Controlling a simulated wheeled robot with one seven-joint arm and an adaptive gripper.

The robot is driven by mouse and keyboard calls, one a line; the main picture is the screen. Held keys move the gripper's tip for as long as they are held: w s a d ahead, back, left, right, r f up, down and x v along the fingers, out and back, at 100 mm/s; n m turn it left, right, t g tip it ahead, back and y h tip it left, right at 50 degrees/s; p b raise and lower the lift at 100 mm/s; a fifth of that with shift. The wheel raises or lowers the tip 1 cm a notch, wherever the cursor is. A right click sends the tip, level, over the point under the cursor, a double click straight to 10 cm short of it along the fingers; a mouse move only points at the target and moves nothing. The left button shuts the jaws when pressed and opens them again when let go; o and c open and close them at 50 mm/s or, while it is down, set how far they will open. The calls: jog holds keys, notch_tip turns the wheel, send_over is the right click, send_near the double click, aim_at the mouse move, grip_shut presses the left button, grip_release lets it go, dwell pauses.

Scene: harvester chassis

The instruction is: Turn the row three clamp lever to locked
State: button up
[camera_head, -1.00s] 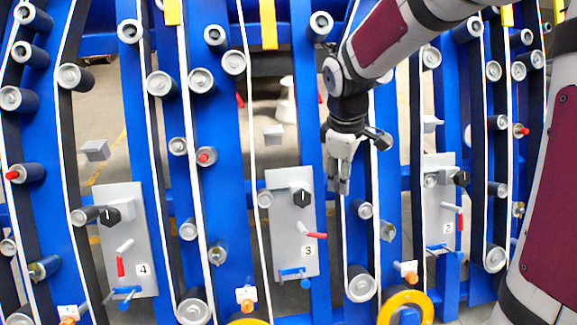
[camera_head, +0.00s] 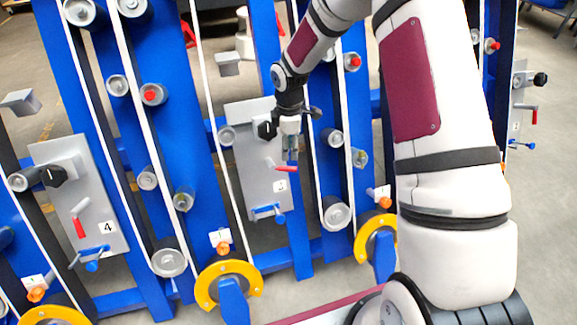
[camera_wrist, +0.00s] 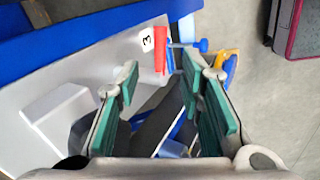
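The row three panel (camera_head: 248,165) is a grey plate with a white "3" label (camera_head: 280,186). Its clamp lever (camera_head: 286,168) has a red handle that lies near level, pointing right. In the wrist view, the red lever (camera_wrist: 160,50) shows beside the "3" label, just beyond the fingertips. My gripper (camera_head: 290,150) points down in front of the panel's right edge, just above the lever. In the wrist view, my gripper (camera_wrist: 158,68) is open, with green pads apart and nothing held. I cannot tell whether a finger touches the lever.
A black knob (camera_head: 266,130) is above the lever, and a blue-handled fitting (camera_head: 270,212) is below. The panel marked 4 (camera_head: 85,185) is to the left, with its own red lever (camera_head: 79,226). Blue posts and rollers flank the panel. Yellow rings (camera_head: 228,286) are low in front.

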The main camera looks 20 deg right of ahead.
aim_at(285, 169)
jog(key=f, duration=0.4)
jog(key=f+b, duration=0.1)
jog(key=f, duration=0.3)
jog(key=shift+w+f, duration=0.2)
jog(key=shift+f, duration=0.1)
jog(key=shift+c, duration=0.6)
grip_shut()
